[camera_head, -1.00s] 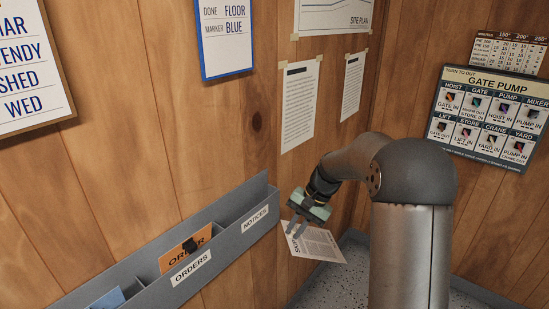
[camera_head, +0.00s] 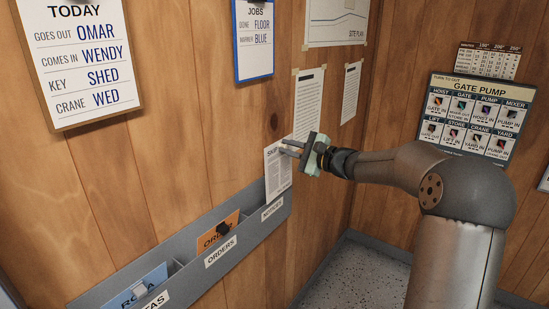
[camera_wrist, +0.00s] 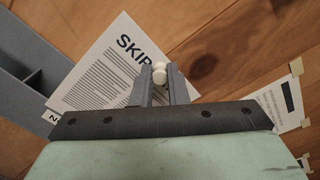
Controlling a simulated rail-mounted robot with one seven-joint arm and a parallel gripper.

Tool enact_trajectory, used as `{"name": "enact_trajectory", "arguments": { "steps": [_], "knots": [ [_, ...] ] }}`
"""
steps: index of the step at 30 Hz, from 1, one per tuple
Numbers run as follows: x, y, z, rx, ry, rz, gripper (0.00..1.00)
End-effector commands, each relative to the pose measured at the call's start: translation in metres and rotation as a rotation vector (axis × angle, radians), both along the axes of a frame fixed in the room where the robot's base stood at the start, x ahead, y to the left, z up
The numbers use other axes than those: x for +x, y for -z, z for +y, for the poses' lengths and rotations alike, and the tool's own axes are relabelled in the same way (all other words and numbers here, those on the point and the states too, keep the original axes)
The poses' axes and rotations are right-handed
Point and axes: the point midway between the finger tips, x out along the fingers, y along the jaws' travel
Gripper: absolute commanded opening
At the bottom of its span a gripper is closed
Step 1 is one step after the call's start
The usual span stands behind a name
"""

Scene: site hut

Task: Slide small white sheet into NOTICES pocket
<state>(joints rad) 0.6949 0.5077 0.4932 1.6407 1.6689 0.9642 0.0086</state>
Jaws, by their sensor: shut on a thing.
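The small white sheet (camera_head: 277,174), printed with a heading starting "SKI", hangs upright just above the NOTICES pocket (camera_head: 285,207) at the right end of the grey wall rack. My gripper (camera_head: 286,148) is shut on the sheet's upper right part, coming from the right. The sheet's lower edge meets the pocket's rim in the head view; I cannot tell whether it is inside. In the wrist view the sheet (camera_wrist: 105,75) lies tilted beyond my fingertips (camera_wrist: 159,73), with a small white rounded piece between them.
The ORDERS pocket (camera_head: 232,247) holds an orange card (camera_head: 212,237) with a black clip. A pocket further left holds a blue card (camera_head: 140,287). Taped papers (camera_head: 309,103) hang on the wall close behind my gripper. The GATE PUMP board (camera_head: 480,118) is right.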

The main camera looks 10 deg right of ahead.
Motion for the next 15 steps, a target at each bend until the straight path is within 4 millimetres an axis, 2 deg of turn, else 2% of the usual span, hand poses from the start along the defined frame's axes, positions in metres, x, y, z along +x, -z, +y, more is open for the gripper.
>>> {"name": "enact_trajectory", "arguments": {
  "steps": [8, 15],
  "knots": [
    [0.004, 0.001, 0.003, 0.017, 0.0, -0.017, 0.0],
    [0.016, 0.003, 0.015, 0.016, -0.002, -0.016, 0.0]
  ]
}}
